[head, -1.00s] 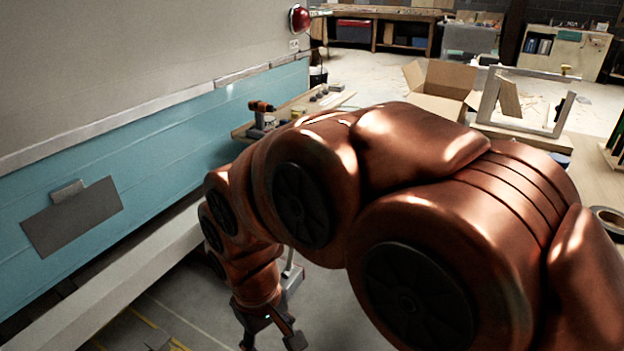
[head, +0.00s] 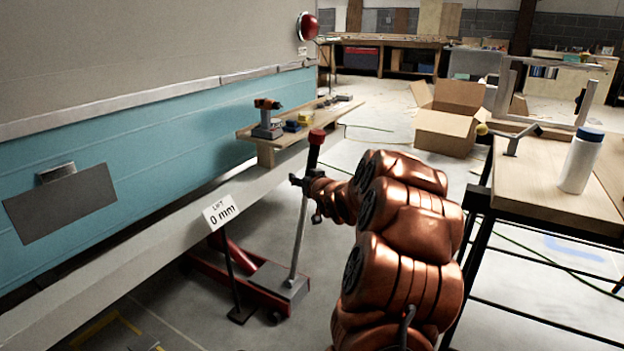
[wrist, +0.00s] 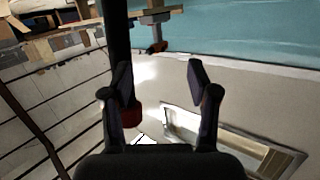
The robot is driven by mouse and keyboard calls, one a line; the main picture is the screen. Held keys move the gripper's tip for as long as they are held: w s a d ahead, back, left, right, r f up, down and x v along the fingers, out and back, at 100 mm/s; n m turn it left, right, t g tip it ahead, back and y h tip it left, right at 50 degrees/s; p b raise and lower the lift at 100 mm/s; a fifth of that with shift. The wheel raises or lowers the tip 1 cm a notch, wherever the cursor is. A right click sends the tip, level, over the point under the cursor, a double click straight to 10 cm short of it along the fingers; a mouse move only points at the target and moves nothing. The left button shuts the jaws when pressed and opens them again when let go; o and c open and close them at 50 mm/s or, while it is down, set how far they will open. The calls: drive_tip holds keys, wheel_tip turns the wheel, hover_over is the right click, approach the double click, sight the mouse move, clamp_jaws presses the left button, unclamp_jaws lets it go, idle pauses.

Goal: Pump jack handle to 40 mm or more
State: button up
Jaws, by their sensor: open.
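The floor jack has a red base (head: 262,287) on the floor beside the camper. Its slanted handle (head: 301,225) rises to a dark grip with a red knob (head: 317,136) on top. A sign (head: 220,211) beside it reads "LIFT 0 mm". My gripper (head: 298,182) is at the upper handle, below the knob. In the wrist view my gripper (wrist: 160,90) is open. The dark handle grip (wrist: 115,35) and red knob (wrist: 132,115) show at its left finger; I cannot tell whether they touch. The gap's middle looks empty.
The blue and cream camper wall (head: 110,130) runs along the left. A wooden board (head: 300,125) with a drill (head: 267,118) juts out behind the jack. A workbench (head: 540,180) with a white bottle (head: 581,160) stands right of my arm. A cardboard box (head: 450,118) is behind.

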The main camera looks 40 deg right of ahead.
drive_tip(key=t+h+b, duration=0.1)
drive_tip(key=t, duration=0.1)
approach(312, 166)
drive_tip(key=x, duration=0.4)
drive_tip(key=shift+d+f+b+x, duration=0.15)
drive_tip(key=shift+b+x, duration=0.4)
drive_tip(key=shift+x, duration=1.25)
drive_tip(key=shift+d+f+b+x, duration=0.1)
drive_tip(key=shift+b+x, duration=0.4)
drive_tip(key=shift+x, duration=1.35)
drive_tip(key=shift+s, duration=0.1)
clamp_jaws()
